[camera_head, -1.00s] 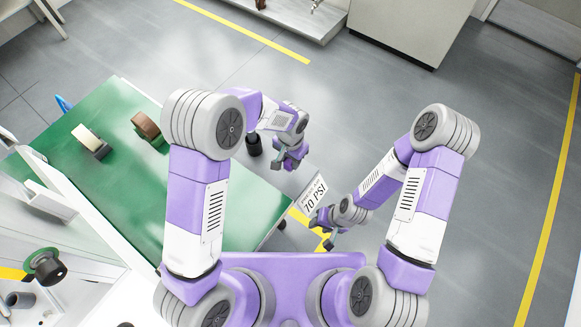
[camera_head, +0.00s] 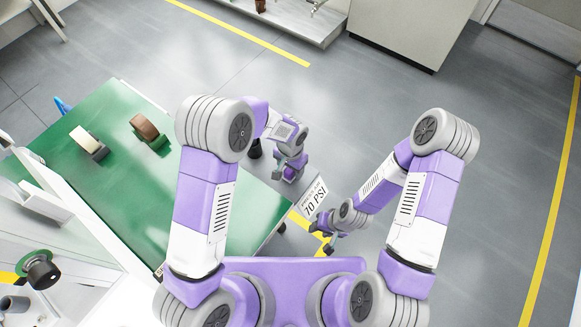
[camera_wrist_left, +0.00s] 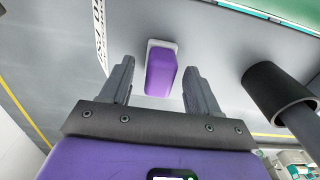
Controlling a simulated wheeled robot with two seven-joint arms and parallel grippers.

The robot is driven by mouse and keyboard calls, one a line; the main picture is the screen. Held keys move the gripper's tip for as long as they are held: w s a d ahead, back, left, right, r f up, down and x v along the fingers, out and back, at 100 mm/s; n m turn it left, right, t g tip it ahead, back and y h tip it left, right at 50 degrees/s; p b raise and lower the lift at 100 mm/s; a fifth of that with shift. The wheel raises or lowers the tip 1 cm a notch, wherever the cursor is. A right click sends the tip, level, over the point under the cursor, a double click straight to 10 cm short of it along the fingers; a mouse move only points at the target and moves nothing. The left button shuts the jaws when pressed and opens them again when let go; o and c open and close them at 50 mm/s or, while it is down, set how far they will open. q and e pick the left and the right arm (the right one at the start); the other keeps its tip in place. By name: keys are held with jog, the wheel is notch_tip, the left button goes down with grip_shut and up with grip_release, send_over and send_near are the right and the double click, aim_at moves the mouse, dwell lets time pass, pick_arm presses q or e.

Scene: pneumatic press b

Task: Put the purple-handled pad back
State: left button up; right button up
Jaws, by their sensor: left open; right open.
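In the left wrist view, a purple handle block on a pale plate (camera_wrist_left: 161,74), which looks like the purple-handled pad, shows between the two fingers of my left gripper (camera_wrist_left: 158,78). The fingers are open and apart, one on each side of it. Whether they touch it, and what bears it, I cannot tell. In the head view my left gripper (camera_head: 289,174) hangs just beyond the right edge of the green table; the pad is not clear there. My right gripper (camera_head: 330,247) is low beside the sign, open and empty.
A black cylinder (camera_wrist_left: 277,92) stands close right of my left gripper in the wrist view. A "70 PSI" sign (camera_head: 312,200) is between my grippers. Open floor lies beyond.

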aim_at(290, 170)
pick_arm(q)
jog(key=shift+f, duration=0.1)
jog(key=r+p, duration=0.1)
jog(key=r, duration=0.2)
jog(key=r+p, duration=0.1)
jog(key=r, duration=0.3)
jog(key=shift+s+a+r, duration=0.1)
jog(key=shift+s+r, duration=0.1)
jog(key=shift+r, duration=0.05)
jog(key=shift+f, duration=0.1)
